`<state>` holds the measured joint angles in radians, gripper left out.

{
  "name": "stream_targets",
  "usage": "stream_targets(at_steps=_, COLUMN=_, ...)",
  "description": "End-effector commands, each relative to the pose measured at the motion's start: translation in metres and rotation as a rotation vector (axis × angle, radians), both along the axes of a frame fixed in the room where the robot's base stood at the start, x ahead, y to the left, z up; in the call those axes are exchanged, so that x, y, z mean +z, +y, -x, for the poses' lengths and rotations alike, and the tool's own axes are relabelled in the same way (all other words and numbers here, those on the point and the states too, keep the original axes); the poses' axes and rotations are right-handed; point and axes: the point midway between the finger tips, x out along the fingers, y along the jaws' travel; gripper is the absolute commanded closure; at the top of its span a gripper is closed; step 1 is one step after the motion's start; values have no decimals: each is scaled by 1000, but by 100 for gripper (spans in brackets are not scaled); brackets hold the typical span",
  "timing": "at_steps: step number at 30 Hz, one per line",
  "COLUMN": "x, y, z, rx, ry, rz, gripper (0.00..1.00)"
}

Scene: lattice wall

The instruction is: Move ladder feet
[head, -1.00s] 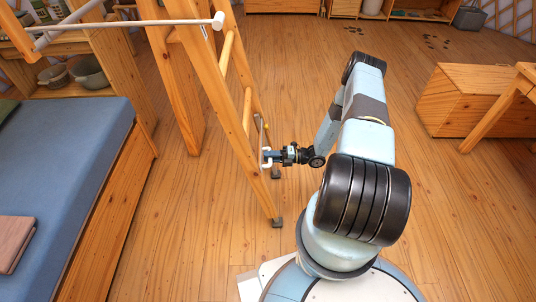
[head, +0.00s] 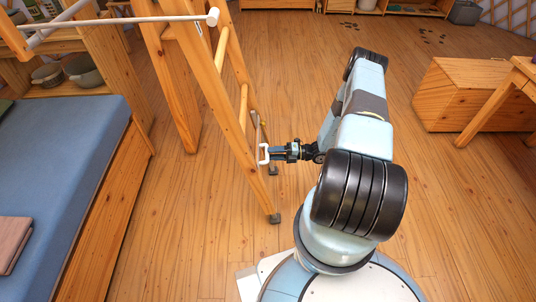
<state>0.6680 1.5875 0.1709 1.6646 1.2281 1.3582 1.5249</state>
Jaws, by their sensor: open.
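The wooden ladder (head: 220,95) leans at the left of centre, with light rungs between two rails. Its near foot (head: 274,218) is a dark block on the floor. A second dark foot (head: 273,170) stands on the floor farther back. My gripper (head: 264,154) is open and empty, its white fingertips just right of the near rail, partway up from the foot. A small gap seems to lie between the fingertips and the rail.
A bed with a blue mattress (head: 60,180) fills the left side. A wooden chest (head: 465,95) and a wooden table (head: 505,95) stand at the right. A white rod (head: 150,20) crosses near the ladder top. Open floor lies between ladder and chest.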

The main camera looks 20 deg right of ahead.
Motion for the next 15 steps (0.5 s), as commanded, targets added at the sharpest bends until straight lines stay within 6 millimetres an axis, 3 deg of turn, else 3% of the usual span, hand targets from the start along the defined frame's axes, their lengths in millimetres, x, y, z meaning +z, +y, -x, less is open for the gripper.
stream_targets(at_steps=9, x=0, y=-62, z=19, rx=-2, ry=1, rz=2, gripper=56)
stream_targets(at_steps=15, x=0, y=-90, z=28, rx=-2, ry=2, rz=2, gripper=56)
